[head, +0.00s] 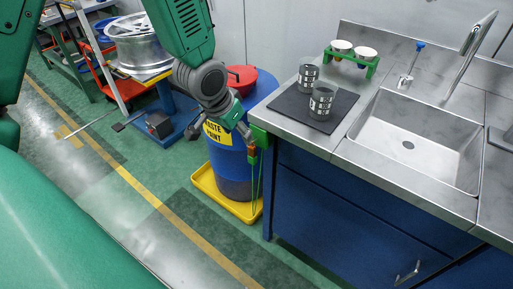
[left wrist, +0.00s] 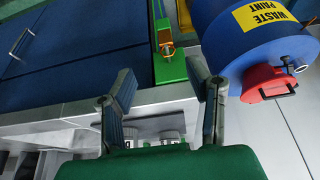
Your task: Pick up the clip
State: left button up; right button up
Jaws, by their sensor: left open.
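A small orange-red clip-like piece (head: 252,153) hangs on a green bracket (head: 259,136) at the left front corner of the steel counter. In the left wrist view the orange piece (left wrist: 165,43) sits on the long green bracket (left wrist: 171,72), ahead of the fingers. My left gripper (head: 243,133) is beside that corner. In the left wrist view my left gripper (left wrist: 163,90) is open, its two fingers apart on either side of the bracket's line, with nothing held. My right gripper is not in view.
A blue waste paint drum (head: 232,165) with a red lid stands in a yellow tray (head: 205,182) left of the counter. Two dark printed cups (head: 321,103) stand on a black mat (head: 291,106) near the sink (head: 420,138). A green rack (head: 352,59) stands behind.

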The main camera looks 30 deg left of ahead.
aim_at(251, 148)
pick_arm(q)
jog(key=x, duration=0.3)
jog(key=b+x, duration=0.1)
jog(key=x, duration=0.4)
jog(key=shift+w+a+f+b, duration=0.1)
jog(key=shift+w+f+b, duration=0.2)
jog(key=shift+w, duration=0.2)
jog(key=x, duration=0.4)
jog(key=shift+w+a+f+b, duration=0.15)
jog(key=shift+w+a+b, duration=0.1)
jog(key=shift+w+b, duration=0.05)
jog(key=shift+a+f, duration=0.15)
jog(key=shift+a, duration=0.2)
jog(key=shift+d, duration=0.3)
grip_shut()
jog(key=shift+d+r, duration=0.2)
jog(key=shift+r, duration=0.05)
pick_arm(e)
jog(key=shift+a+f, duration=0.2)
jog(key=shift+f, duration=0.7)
